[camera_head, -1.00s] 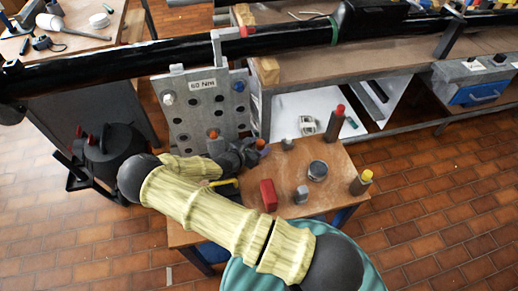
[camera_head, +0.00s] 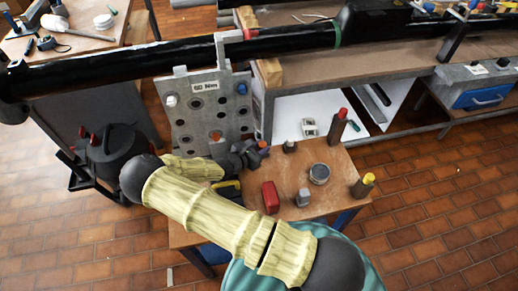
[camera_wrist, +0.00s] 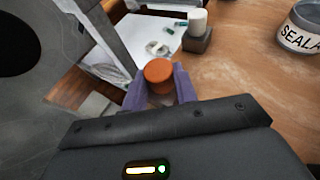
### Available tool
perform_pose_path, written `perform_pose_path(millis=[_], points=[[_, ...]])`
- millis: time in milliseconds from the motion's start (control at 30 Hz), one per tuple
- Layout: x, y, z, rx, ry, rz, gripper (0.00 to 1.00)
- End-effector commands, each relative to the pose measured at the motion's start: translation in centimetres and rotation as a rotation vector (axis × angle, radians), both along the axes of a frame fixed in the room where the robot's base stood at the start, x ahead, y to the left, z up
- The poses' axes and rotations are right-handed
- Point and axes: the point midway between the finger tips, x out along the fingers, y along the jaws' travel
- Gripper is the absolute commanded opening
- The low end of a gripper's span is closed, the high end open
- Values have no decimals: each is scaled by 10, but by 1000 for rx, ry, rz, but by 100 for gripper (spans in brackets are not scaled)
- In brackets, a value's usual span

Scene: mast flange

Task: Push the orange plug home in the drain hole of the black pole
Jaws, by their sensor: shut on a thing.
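The black pole (camera_head: 150,62) runs across the top of the head view, and I cannot make out its drain hole. A grey flange plate (camera_head: 187,128) with several round holes and a "60 Nm" label stands below it. My gripper (camera_wrist: 159,88) is shut on the orange plug (camera_wrist: 158,71), its purple fingers on either side and the round top showing. In the head view the plug is a small orange spot (camera_head: 263,144) at my gripper, right of the plate and above the small wooden table. Another orange piece (camera_head: 215,136) shows low on the plate.
The wooden table (camera_head: 325,207) holds a red box (camera_head: 270,197), a sealant tin (camera_head: 319,173), a yellow-capped bottle (camera_head: 363,185) and a red-topped bottle (camera_head: 337,125). A workbench (camera_head: 300,70) stands behind.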

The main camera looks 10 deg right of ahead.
Motion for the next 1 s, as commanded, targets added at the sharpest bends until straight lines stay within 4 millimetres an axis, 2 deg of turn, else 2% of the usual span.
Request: perform_pose_path(millis=[600,667,867,1000], points=[[0,0,76,-1,-1,0,3],[-8,13,70,3,1,4,3],[-36,50,70,1,0,3,3],[-59,82,69,2,1,4,3]])
